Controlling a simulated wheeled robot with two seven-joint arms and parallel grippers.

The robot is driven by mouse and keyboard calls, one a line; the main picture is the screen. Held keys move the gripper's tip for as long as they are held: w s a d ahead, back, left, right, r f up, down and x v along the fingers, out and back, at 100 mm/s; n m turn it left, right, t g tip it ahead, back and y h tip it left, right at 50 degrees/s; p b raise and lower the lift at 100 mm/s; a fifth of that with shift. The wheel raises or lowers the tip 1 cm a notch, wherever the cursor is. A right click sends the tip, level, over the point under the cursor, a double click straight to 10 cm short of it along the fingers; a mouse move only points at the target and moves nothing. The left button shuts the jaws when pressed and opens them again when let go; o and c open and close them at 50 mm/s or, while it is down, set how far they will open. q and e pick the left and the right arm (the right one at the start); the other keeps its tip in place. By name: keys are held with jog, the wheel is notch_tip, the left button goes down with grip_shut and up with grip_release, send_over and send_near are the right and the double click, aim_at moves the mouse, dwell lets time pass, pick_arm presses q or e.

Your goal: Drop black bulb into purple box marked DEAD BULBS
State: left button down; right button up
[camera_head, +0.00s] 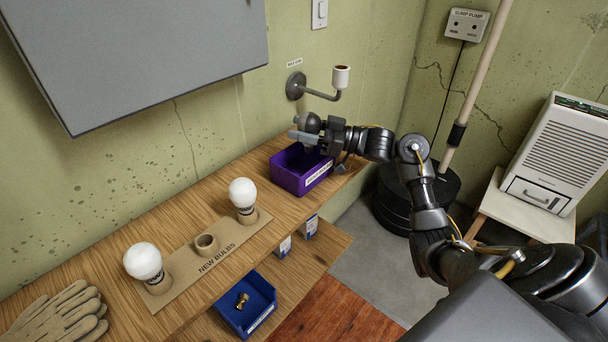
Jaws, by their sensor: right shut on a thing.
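The purple box (291,180) stands on the upper wooden shelf, near its right end, with a white label on its front. My right gripper (309,136) reaches in from the right and is above the box's open top. It is shut on the black bulb (310,122), whose dark rounded part shows among the fingers. The gripper hides part of the bulb and of the box's interior. My left gripper is not in view.
Two white bulbs (242,193) (144,262) stand in the NEW BULBS holder (218,250), beside an empty socket (206,244). Gloves (58,315) lie at left. A wall lamp arm (318,93) juts out just above my gripper. A blue bin (244,303) sits below.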

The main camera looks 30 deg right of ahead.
jog(key=shift+f, duration=0.4)
jog(key=o, duration=1)
jog(key=shift+r, duration=0.1)
jog(key=shift+o, duration=0.2)
jog(key=shift+s+d, duration=0.1)
jog(key=shift+d, duration=0.1)
pick_arm(q)
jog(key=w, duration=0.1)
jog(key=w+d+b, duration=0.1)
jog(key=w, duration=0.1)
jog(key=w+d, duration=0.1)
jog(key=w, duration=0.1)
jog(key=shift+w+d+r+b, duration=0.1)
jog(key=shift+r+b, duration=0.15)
jog(key=shift+b, duration=0.15)
pick_arm(e)
jog(key=v, duration=1)
jog(key=shift+s, duration=0.15)
jog(key=shift+s+d, duration=0.1)
jog(key=shift+d, duration=0.05)
